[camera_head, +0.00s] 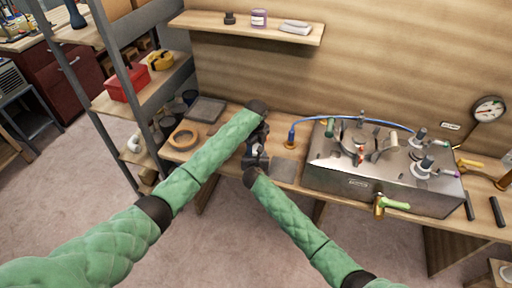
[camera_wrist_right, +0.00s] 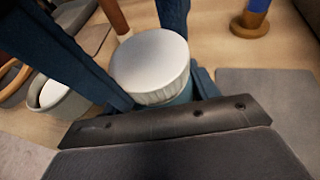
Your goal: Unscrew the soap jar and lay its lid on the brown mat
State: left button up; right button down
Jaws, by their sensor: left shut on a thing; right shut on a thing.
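The soap jar shows in the right wrist view, with its white ribbed lid (camera_wrist_right: 150,62) on top and a little of its blue-green body below. The lid looks seated on the jar. My right gripper (camera_wrist_right: 165,98) is shut on the jar, low on its body. My left gripper (camera_head: 262,133) comes down from behind and is shut; dark blue fingers stand by the lid, but the exact grip is hidden. In the head view, my grippers largely cover the jar. A flat grey-brown mat (camera_head: 284,170) lies just right of the grippers, bare; it also shows in the right wrist view (camera_wrist_right: 262,92).
A tape-like ring (camera_head: 183,138) and a grey tray (camera_head: 206,109) lie left on the bench. A blue hose fitting (camera_head: 291,140) and a large metal box (camera_head: 340,177) stand to the right. A round pale-topped container (camera_wrist_right: 55,95) is close left of the jar.

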pick_arm(q)
jog(key=o, duration=1.1)
jog(key=shift+c, duration=0.2)
